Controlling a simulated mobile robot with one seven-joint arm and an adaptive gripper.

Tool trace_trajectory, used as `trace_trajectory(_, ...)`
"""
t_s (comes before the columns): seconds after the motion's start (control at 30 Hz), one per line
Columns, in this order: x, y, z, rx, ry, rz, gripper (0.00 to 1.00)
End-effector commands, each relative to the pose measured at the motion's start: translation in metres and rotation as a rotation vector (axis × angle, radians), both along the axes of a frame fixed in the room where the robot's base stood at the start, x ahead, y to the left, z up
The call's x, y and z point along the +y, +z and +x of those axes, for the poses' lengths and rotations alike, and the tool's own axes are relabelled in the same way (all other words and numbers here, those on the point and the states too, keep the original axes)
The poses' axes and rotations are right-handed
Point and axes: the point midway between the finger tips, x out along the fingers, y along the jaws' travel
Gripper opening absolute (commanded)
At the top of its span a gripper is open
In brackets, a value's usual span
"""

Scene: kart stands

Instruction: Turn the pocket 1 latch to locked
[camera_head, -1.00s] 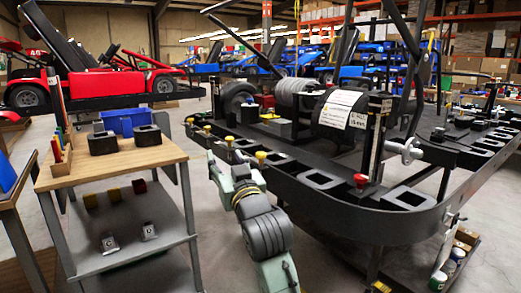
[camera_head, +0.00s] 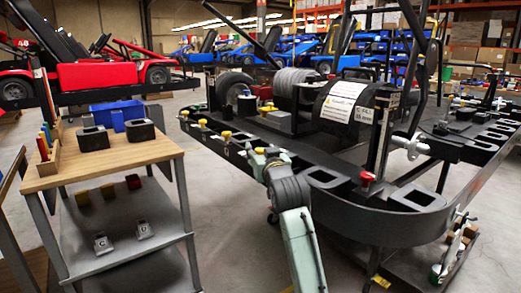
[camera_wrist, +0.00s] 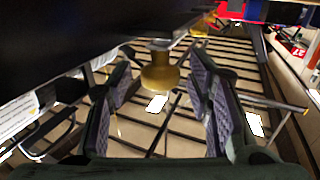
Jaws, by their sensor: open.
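A yellow latch knob (camera_wrist: 160,72) hangs below a dark rail in the wrist view. My gripper (camera_wrist: 160,88) is open, with one padded finger on each side of the knob and a visible gap to each. In the head view, several yellow knobs line the left edge of the black kart stand (camera_head: 335,222).
A red knob (camera_head: 367,178) stands on the stand's front corner. Bare floor lies between the cart and the stand. The dark rail (camera_wrist: 75,50) is close above my gripper.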

Motion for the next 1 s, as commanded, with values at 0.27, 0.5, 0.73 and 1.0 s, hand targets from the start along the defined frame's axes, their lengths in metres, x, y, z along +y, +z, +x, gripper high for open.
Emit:
trace_trajectory(0.27,0.0022,-0.0001,0.0078,-0.001,0.0,-0.001,0.46)
trace_trajectory(0.5,0.0021,-0.0002,0.0076,0.0,0.0,0.0,0.38)
trace_trajectory(0.73,0.0021,-0.0003,0.0074,0.0,0.0,0.0,0.23)
trace_trajectory(1.0,0.002,-0.0003,0.0074,0.0,0.0,0.0,0.05)
